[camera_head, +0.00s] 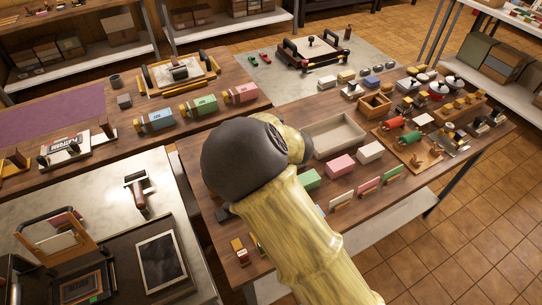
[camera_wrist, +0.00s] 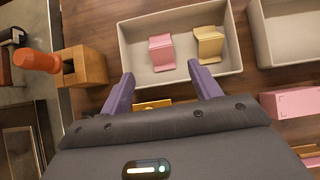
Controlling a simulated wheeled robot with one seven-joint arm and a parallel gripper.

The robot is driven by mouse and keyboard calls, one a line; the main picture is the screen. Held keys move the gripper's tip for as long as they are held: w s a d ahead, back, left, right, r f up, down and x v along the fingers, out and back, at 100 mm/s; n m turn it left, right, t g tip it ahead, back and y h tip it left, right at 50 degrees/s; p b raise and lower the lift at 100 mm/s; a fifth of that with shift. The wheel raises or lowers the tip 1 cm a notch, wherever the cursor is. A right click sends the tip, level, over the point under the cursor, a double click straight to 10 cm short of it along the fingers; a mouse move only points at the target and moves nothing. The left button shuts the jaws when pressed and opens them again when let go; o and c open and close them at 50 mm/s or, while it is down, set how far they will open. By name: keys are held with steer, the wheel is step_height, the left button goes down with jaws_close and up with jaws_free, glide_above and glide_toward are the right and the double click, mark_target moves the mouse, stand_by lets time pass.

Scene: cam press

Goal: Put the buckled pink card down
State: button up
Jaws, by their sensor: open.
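The buckled pink card (camera_wrist: 161,52) stands in a pale tray (camera_wrist: 232,62) in the wrist view, its profile bent. A bent yellow card (camera_wrist: 208,44) stands to its right in the same tray. My gripper (camera_wrist: 161,70) is open, its two purple fingers spread at the tray's near wall. The pink card is beyond and between the fingertips, and nothing is seen held. Whether a fingertip touches the tray I cannot tell. In the head view my arm hides the gripper, this tray and both bent cards.
A second pale tray (camera_head: 335,137), seemingly empty, stands to the right. A wooden block (camera_wrist: 82,67) with an orange-handled tool (camera_wrist: 38,60) is left of the card tray. A pink box (camera_head: 341,165) and green box (camera_head: 308,180) stand near my arm. A yellow piece (camera_wrist: 153,104) shows between my fingers.

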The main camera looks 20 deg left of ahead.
steer(key=shift+w+d, duration=0.15)
stand_by(0.3)
steer(key=w+d+r+m+t+h, duration=0.1)
steer(key=w+d+r+m+h, duration=0.15)
steer(key=d+m, duration=1)
steer(key=w+d+r+m+t+h, duration=0.1)
steer(key=d+r+m+h, duration=0.15)
steer(key=d+m, duration=1)
steer(key=s+d+r+m+g, duration=0.2)
steer(key=s+d+m, duration=0.5)
steer(key=s+m, duration=0.2)
steer(key=s+d+r+m+g+h, duration=0.1)
steer(key=s+d+r+m+g, duration=0.1)
steer(key=s+d+m, duration=0.5)
steer(key=s+m, duration=0.2)
steer(key=m, duration=0.3)
steer(key=shift+m, duration=0.4)
steer(key=shift+d+r, duration=0.1)
